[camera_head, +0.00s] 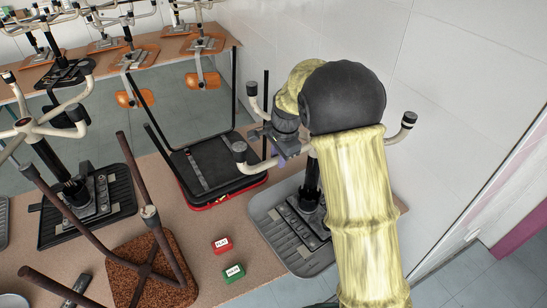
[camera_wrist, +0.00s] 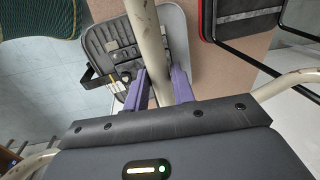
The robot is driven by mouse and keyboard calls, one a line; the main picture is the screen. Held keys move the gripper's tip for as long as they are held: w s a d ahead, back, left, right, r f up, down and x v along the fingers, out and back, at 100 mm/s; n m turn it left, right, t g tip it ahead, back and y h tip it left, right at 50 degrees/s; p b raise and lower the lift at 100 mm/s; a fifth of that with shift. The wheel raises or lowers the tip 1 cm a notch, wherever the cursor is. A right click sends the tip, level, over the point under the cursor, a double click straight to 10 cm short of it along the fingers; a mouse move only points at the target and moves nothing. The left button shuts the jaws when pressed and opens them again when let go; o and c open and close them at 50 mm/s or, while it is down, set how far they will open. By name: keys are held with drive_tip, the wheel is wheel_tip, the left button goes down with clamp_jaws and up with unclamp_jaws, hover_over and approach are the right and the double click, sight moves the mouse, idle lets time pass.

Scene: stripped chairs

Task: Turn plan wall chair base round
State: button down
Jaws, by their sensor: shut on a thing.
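The wall chair stands upside down by the white wall, its grey seat (camera_head: 275,238) flat on the brown table. Its base, with cream legs (camera_head: 262,164) and dark end caps, sits on top of the column. One leg cap (camera_head: 408,120) shows to the right of my arm. My gripper (camera_head: 280,152) is at the base, mostly behind my arm. In the wrist view my gripper (camera_wrist: 159,74) has its purple fingers on both sides of a cream leg (camera_wrist: 148,35), shut on it. The grey seat (camera_wrist: 176,28) shows below. My arm hides much of the base.
A black upturned chair (camera_head: 205,165) with upright legs stands close behind. A red block (camera_head: 221,245) and a green block (camera_head: 234,272) lie on the table (camera_head: 205,275). Left are a cork-topped stool (camera_head: 150,275) and another upturned chair (camera_head: 90,205). The wall (camera_head: 425,60) is close on the right.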

drive_tip(key=shift+w+r, duration=0.1)
drive_tip(key=shift+r, duration=0.05)
drive_tip(key=c, duration=1.2)
unclamp_jaws()
drive_tip(key=shift+o, duration=0.2)
wheel_tip(320, 180, up, 17)
drive_tip(key=s+d+b, duration=0.2)
drive_tip(key=s+b, duration=0.1)
drive_tip(key=shift+b, duration=0.3)
drive_tip(key=shift+w, duration=0.15)
